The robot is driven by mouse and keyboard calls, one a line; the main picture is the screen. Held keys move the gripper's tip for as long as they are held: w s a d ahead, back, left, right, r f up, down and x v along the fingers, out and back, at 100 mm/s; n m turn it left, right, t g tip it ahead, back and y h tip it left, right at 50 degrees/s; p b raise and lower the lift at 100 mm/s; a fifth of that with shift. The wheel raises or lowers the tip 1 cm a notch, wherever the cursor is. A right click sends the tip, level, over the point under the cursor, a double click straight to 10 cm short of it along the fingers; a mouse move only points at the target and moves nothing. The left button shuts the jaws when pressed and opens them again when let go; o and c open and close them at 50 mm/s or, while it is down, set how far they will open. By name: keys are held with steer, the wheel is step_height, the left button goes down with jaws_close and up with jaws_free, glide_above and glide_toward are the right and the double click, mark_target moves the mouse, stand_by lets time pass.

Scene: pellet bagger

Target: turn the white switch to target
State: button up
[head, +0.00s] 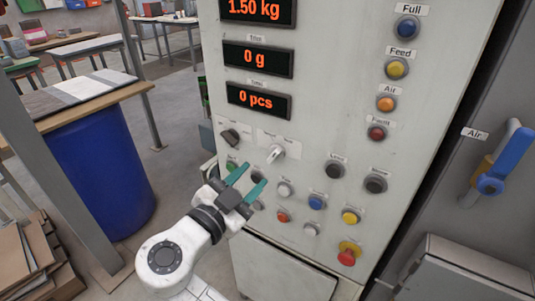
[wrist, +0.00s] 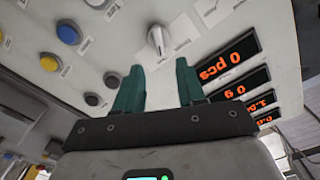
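The white switch (head: 275,153) is a small knob on the pale control panel, below the "0 pcs" display and right of a black switch (head: 230,137). It also shows in the wrist view (wrist: 158,38), beyond the fingertips and between their lines. My gripper (head: 250,179) has two teal fingers, spread apart with nothing between them. It is in front of the panel, below and slightly left of the white switch, and apart from it. In the wrist view the open fingers (wrist: 160,75) point toward the switch. The target marking cannot be read.
Several buttons surround the switch, including a blue button (head: 317,202), a yellow button (head: 350,216) and a red mushroom button (head: 347,256). Displays (head: 258,100) sit above. A blue barrel (head: 100,170) stands at left. A blue-handled valve (head: 500,165) is at right.

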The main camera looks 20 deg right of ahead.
mark_target(273, 156)
steer(key=p+x, duration=0.2)
steer(key=x, duration=0.6)
steer(key=shift+d, duration=0.1)
steer(key=shift+c, duration=0.3)
jaws_close()
